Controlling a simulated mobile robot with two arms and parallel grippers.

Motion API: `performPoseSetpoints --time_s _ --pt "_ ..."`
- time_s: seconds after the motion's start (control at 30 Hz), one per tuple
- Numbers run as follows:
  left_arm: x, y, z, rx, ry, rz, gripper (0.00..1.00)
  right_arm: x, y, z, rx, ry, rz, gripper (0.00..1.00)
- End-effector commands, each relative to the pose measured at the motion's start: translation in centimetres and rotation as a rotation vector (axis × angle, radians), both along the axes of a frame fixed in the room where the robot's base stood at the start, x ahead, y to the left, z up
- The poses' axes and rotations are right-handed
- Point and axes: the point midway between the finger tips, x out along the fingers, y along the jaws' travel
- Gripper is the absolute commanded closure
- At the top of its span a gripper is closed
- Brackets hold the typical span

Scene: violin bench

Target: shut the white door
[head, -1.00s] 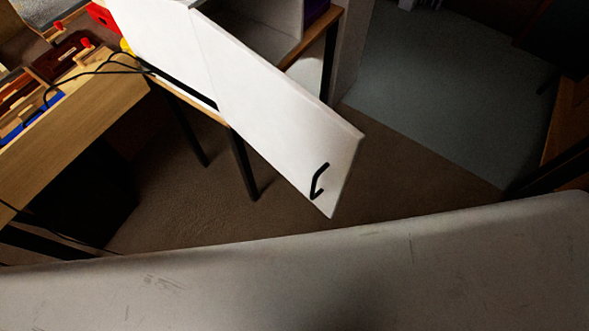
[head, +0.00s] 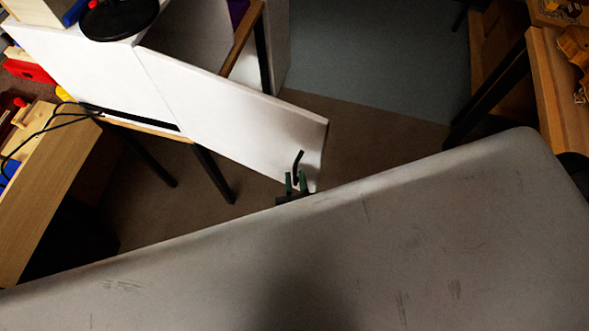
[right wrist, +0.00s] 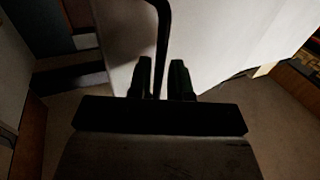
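The white door (head: 230,110) stands open, swung out from the white cabinet (head: 105,77) on the bench in the head view. Its black bar handle (head: 299,163) is near the free end. My right gripper (head: 297,181) is at the lower part of the handle. In the right wrist view the white door (right wrist: 225,45) fills the upper middle, and the handle (right wrist: 163,35) runs down between the two fingers of my right gripper (right wrist: 161,80). The fingers are apart, with narrow gaps beside the bar. My left gripper is not in view.
A wooden bench (head: 60,185) with a black cable and coloured items is at the left. A round black object (head: 120,15) is at the top of the cabinet. Another wooden bench (head: 560,95) stands at the right. The floor (head: 370,130) beyond the door is clear.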

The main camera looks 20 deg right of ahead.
Motion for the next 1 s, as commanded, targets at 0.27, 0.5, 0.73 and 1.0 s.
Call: performPoseSetpoints --time_s 0.27,0.5,0.73,1.0 --pt "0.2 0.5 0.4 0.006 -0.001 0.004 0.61 1.5 -0.3 0.0 -0.001 0.000 0.000 0.81" --pt "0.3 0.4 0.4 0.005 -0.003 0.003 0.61 1.4 -0.3 -0.1 -0.001 0.000 0.000 0.89" --pt "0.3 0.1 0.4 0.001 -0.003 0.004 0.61 1.4 -0.3 0.0 -0.001 0.000 0.000 1.00" --pt "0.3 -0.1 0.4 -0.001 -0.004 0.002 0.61 1.8 -0.8 0.0 -0.001 -0.001 0.015 1.00"
